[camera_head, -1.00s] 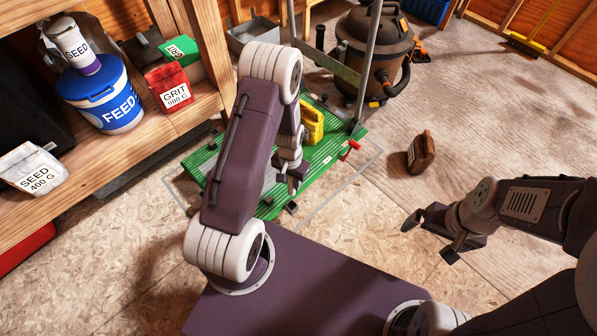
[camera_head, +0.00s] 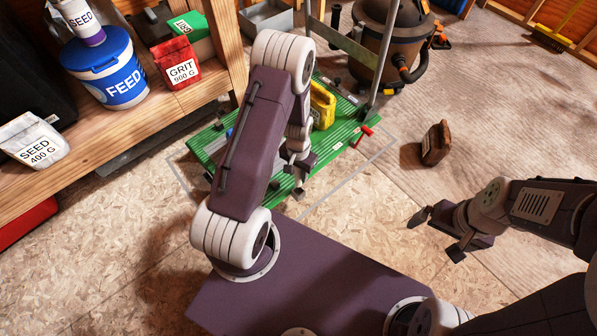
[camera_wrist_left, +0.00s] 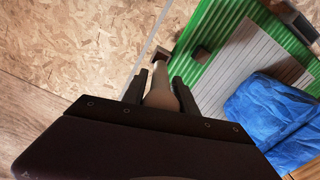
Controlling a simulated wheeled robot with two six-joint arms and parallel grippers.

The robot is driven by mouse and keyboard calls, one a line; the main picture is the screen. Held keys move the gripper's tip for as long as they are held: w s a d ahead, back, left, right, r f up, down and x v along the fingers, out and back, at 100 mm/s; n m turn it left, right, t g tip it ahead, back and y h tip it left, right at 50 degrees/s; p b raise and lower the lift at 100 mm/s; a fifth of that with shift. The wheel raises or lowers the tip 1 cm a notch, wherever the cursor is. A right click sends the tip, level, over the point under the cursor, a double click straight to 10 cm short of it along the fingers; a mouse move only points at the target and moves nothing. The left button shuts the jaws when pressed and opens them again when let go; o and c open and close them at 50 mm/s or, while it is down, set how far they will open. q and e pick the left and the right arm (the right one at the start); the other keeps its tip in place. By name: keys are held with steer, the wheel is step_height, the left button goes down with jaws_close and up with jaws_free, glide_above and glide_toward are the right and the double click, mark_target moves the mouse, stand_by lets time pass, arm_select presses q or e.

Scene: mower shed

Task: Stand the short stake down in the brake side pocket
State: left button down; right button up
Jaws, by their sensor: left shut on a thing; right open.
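My left gripper (camera_head: 299,170) is shut on a short tan stake (camera_wrist_left: 160,92), which shows between the dark fingers in the left wrist view. My arm hides part of the deck. My right gripper (camera_head: 433,232) is open and empty, right of the cart.
A blue bundle (camera_wrist_left: 275,105) lies on the deck, and a yellow object (camera_head: 322,105) stands on it. A vacuum (camera_head: 385,45) is behind. A wooden shelf (camera_head: 110,135) runs along the left.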

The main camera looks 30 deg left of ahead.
mark_target(299, 185)
arm_select(q)
steer(key=shift+f+b, duration=2.15)
steer(key=shift+f, duration=0.2)
steer(key=shift+f+b, duration=1.1)
steer(key=shift+f, duration=1.15)
steer(key=c, duration=0.9)
jaws_free()
steer(key=shift+r, duration=0.15)
step_height(299, 185, up, 9)
steer(key=p, duration=0.7)
